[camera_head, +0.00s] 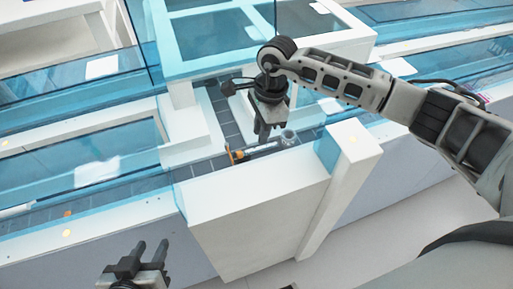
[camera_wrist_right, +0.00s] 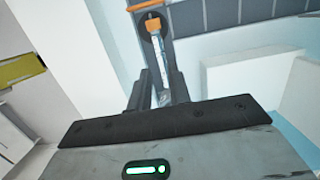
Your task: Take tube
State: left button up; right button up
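A clear tube with an orange cap (camera_head: 237,155) lies on the dark track inside the white frame in the head view. In the right wrist view the tube (camera_wrist_right: 161,62) runs away from me, its orange cap (camera_wrist_right: 153,27) at the far end. My right gripper (camera_head: 263,138) points down just above the tube. In the wrist view its fingers (camera_wrist_right: 161,88) are apart, one on each side of the tube's near part; I see no clear contact. My left gripper (camera_head: 150,250) is open and empty at the bottom left, outside the frame.
A dark segmented track (camera_head: 225,115) runs between white walls and blue clear panels. A short grey cylinder (camera_head: 289,138) stands right of the right gripper. A tall white wall (camera_head: 262,205) and post (camera_head: 350,165) are in front. A blue-topped frame (camera_head: 225,35) rises behind.

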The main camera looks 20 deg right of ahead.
aim_at(258, 147)
notch_tip(258, 147, down, 5)
jog(key=shift+w+a, duration=0.1)
jog(key=shift+a, duration=0.05)
grip_shut()
notch_tip(258, 147, up, 10)
dwell(0.7)
